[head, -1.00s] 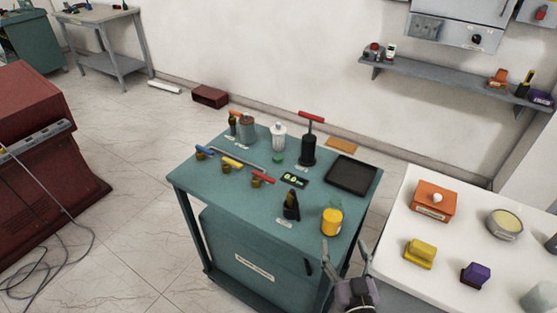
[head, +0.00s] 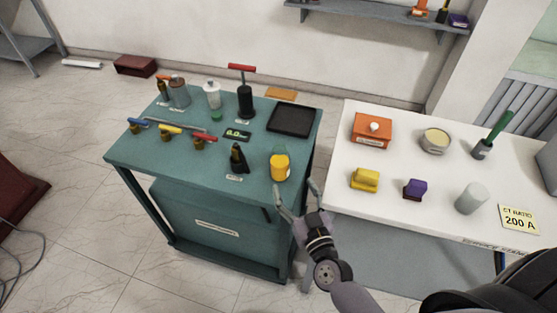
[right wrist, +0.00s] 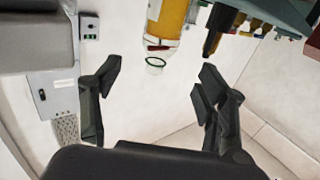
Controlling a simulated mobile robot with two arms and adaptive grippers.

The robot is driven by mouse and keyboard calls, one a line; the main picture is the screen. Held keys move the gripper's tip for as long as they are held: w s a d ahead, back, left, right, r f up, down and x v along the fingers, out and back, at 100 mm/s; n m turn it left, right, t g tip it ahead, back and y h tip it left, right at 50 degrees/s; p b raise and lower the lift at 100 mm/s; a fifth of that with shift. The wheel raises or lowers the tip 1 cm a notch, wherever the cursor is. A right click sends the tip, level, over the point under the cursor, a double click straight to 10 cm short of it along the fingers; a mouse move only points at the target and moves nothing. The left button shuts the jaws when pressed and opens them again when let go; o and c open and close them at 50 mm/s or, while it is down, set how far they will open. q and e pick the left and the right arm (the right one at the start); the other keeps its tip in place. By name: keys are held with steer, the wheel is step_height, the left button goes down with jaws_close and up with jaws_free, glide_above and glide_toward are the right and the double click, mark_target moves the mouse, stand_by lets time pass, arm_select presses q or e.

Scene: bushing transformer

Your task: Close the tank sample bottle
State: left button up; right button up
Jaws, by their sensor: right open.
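A bottle with amber-yellow contents (head: 279,168) stands near the front right corner of the teal cart; I take it as the tank sample bottle, though its label is unreadable. In the right wrist view the bottle (right wrist: 167,22) appears inverted, with a clear end and a dark green ring. A small green cap-like piece (head: 215,116) lies on the cart in front of a white-topped bottle (head: 212,95). My right gripper (head: 295,188) is open and empty, just in front of the amber bottle and apart from it; its spread fingers also show in the wrist view (right wrist: 156,82). My left gripper is out of view.
The teal cart (head: 150,165) also holds a black tool (head: 238,158), a red-handled pump (head: 245,98), a dark tray (head: 292,120) and several coloured-handled valves. A white table (head: 400,155) with several items stands close to the cart's right side.

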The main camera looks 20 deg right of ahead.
steer(key=shift+c, duration=0.2)
